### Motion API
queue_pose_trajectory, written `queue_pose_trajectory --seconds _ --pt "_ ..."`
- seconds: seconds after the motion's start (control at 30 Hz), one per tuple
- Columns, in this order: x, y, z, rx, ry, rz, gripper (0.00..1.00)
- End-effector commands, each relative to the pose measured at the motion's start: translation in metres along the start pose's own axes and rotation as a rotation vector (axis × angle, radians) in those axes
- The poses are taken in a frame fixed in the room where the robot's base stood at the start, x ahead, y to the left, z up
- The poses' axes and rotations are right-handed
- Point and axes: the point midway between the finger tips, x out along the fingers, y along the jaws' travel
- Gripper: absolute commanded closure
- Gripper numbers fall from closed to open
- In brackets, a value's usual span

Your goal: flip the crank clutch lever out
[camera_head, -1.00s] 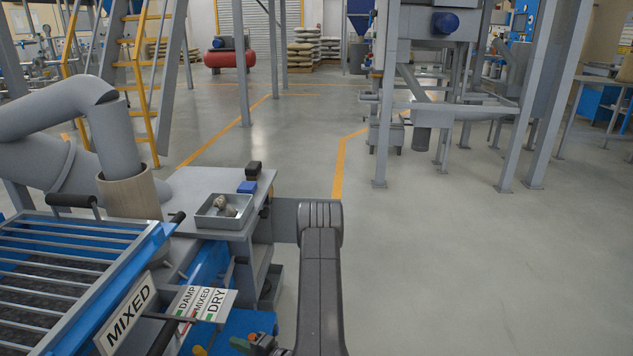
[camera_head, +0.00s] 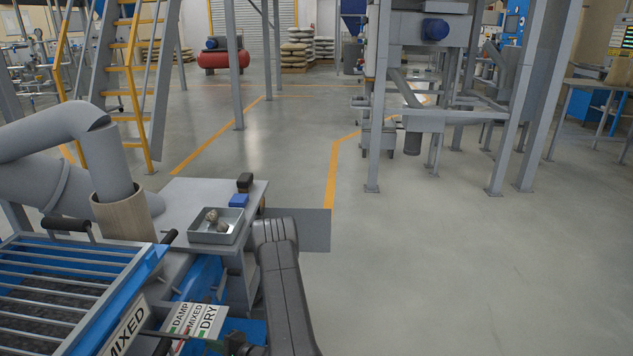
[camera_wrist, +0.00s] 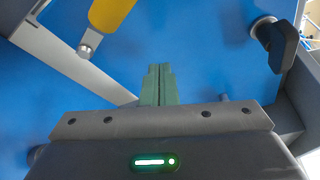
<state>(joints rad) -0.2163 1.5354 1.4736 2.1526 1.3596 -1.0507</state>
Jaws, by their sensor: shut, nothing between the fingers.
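My gripper (camera_wrist: 158,84) has its two green fingers closed together in front of a blue panel (camera_wrist: 205,70), with nothing between them. A yellow-handled lever (camera_wrist: 112,12) with a metal rod end shows at the top left of the wrist view, apart from the fingertips. A black knob or handle (camera_wrist: 279,42) on a metal shaft is at the upper right. I cannot tell for certain which one is the crank clutch lever. In the head view, my arm reaches down beside the blue machine, and the lever cannot be made out there.
A grey tray (camera_head: 217,226) with lumps in it stands on the grey bench top beside a blue block (camera_head: 238,200). A sign plate (camera_head: 195,321) reads DAMP, MIXED, DRY. A barred grate (camera_head: 60,280) is at the left. The floor (camera_head: 450,270) to the right is clear.

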Motion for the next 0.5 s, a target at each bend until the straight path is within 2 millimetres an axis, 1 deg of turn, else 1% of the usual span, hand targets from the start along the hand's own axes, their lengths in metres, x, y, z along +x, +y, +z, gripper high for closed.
queue_pose_trajectory --seconds 0.13,0.3,0.5 --pt "0.0061 0.0002 -0.0004 0.034 0.002 0.013 1.00" --pt "0.0064 0.0028 -0.0039 0.070 0.002 0.024 1.00" --pt "0.0065 0.0037 -0.0046 0.074 0.002 0.026 1.00"
